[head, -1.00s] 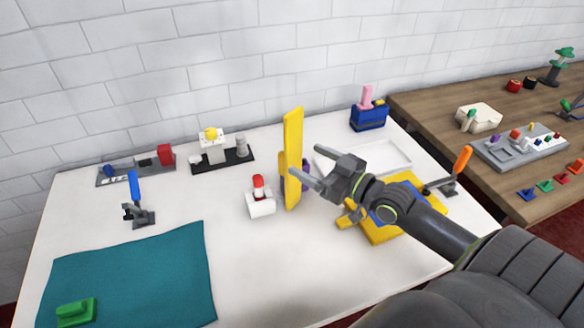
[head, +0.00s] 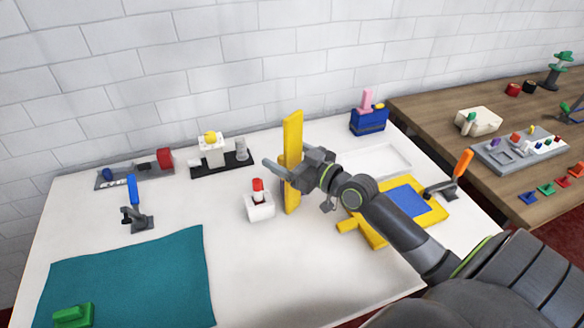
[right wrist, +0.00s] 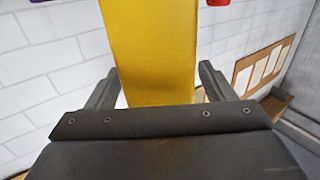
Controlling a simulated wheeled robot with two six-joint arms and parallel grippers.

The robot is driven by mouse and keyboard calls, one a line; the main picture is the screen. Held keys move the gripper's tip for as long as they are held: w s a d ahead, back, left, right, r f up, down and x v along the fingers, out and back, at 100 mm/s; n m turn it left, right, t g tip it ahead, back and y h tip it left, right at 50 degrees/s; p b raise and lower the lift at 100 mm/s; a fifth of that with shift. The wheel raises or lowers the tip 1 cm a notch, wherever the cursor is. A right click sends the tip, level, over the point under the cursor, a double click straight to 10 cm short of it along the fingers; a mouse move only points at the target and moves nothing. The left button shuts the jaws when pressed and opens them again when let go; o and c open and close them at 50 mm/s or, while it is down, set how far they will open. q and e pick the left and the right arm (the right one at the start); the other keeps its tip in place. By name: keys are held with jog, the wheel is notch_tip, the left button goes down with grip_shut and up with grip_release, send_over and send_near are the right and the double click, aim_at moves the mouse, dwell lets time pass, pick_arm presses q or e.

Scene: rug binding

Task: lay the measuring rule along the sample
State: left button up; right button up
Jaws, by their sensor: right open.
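A tall flat yellow bar, apparently the measuring rule (head: 292,135), stands upright near the middle of the white table in the head view. It fills the centre of the right wrist view (right wrist: 150,50). My right gripper (head: 279,165) is open, with its fingers on either side of the bar; the left finger looks closest to it. My left gripper is out of view.
A white block with a red top (head: 260,206) stands close left of the bar. An orange-handled tool (head: 462,163) is beside the yellow frame. A white tray (head: 385,158) and a blue box (head: 368,121) are behind. The table's front middle is clear.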

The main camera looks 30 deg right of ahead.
aim_at(296, 129)
jog(key=c, duration=1.2)
notch_tip(296, 129, up, 9)
jog(key=p, duration=0.3)
jog(key=shift+f+p, duration=0.2)
jog(key=shift+p, duration=0.15)
jog(key=shift+c, duration=0.2)
notch_tip(296, 129, up, 9)
jog(key=p, duration=0.1)
jog(key=s+a+f+n+g+y, duration=0.1)
jog(key=s+a+f+n+y, duration=0.1)
jog(key=s+a+f, duration=1)
jog(key=shift+s+f+y, duration=0.3)
jog(key=shift+s+y, duration=0.2)
jog(key=shift+s, duration=0.05)
jog(key=shift+d, duration=0.1)
